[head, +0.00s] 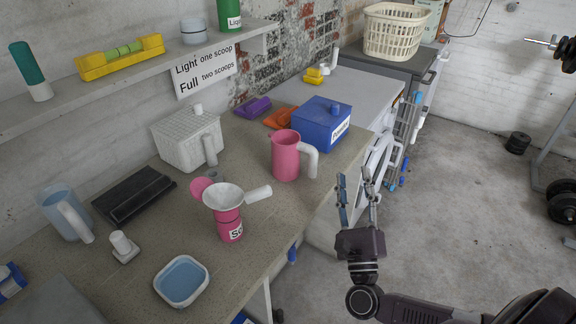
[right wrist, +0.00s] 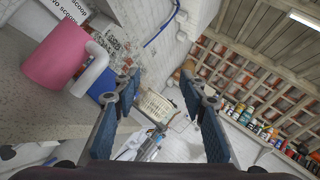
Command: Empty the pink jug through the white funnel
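The pink jug (head: 285,157) stands upright on the speckled counter, its white handle (head: 309,158) towards the right. It also shows in the right wrist view (right wrist: 56,56), left of my fingers. The white funnel (head: 223,196) sits on top of a pink bottle (head: 229,226) with a label, nearer the counter's front edge; a white handle sticks out to its right. My right gripper (head: 357,188) is open and empty, in front of the counter edge and to the right of the jug. Its two blue-padded fingers (right wrist: 162,115) stand wide apart. My left gripper is not in view.
A blue box (head: 321,128) stands behind the jug. A white basket box (head: 187,140), a blue-grey jug (head: 65,213), a shallow dish (head: 182,281) and a black tray (head: 133,195) are on the counter. A shelf (head: 150,66) runs above. Floor at right is mostly clear.

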